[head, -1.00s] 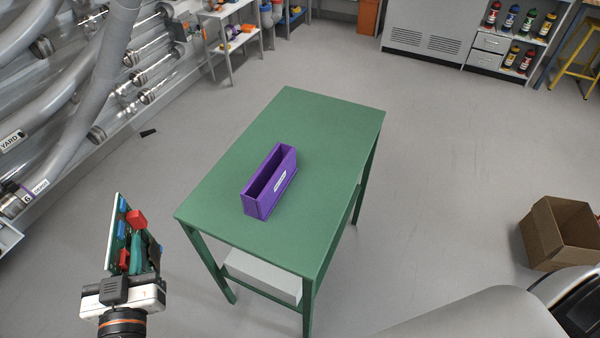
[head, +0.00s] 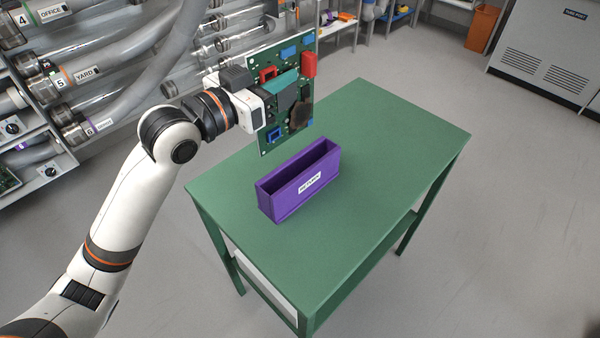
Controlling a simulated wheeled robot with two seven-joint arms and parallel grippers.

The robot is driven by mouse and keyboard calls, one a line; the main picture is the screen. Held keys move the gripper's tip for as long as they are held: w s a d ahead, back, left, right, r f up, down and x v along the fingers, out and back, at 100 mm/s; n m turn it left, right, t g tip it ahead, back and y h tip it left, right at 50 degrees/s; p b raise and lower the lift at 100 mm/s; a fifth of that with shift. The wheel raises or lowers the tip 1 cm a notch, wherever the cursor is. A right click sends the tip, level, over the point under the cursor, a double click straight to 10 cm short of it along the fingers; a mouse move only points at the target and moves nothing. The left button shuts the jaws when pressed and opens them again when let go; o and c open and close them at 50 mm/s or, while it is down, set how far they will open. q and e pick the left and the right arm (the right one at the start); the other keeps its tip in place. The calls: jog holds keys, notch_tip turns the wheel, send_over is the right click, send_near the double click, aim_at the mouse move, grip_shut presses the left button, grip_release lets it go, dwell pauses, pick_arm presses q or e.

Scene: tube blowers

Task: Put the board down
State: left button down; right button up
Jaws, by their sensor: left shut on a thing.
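The board (head: 274,128) is a green circuit board with red, blue and teal parts. It is held upright in the air, above the back left part of the purple box. My left gripper (head: 268,106) is shut on the board at its left side. The purple box (head: 283,206) is long, narrow and open at the top, with a white label on its front, and it stands on the green table (head: 360,215). The board's lower edge appears above the box's back left rim; the exact gap is hard to tell. My right gripper is not in view.
The green table top is clear around the box, mainly to the right and front. Clear tubes with grey hoses (head: 85,75) fill the wall at the left. A grey cabinet (head: 545,55) and an orange bin (head: 482,27) stand at the back right.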

aim_at(284, 132)
pick_arm(q)
notch_tip(284, 132, down, 12)
jog(key=shift+s+a+f+b, duration=0.1)
jog(key=shift+a+b, duration=0.05)
jog(key=shift+b, duration=0.15)
jog(key=shift+f, duration=2.25)
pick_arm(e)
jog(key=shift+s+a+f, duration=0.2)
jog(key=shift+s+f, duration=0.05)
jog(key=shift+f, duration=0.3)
pick_arm(q)
jog(key=shift+b, duration=0.3)
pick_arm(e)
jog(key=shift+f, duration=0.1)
pick_arm(q)
jog(key=shift+f, duration=0.2)
jog(key=c, duration=1.5)
grip_release()
jog(key=shift+o, duration=0.2)
jog(key=shift+r, duration=0.1)
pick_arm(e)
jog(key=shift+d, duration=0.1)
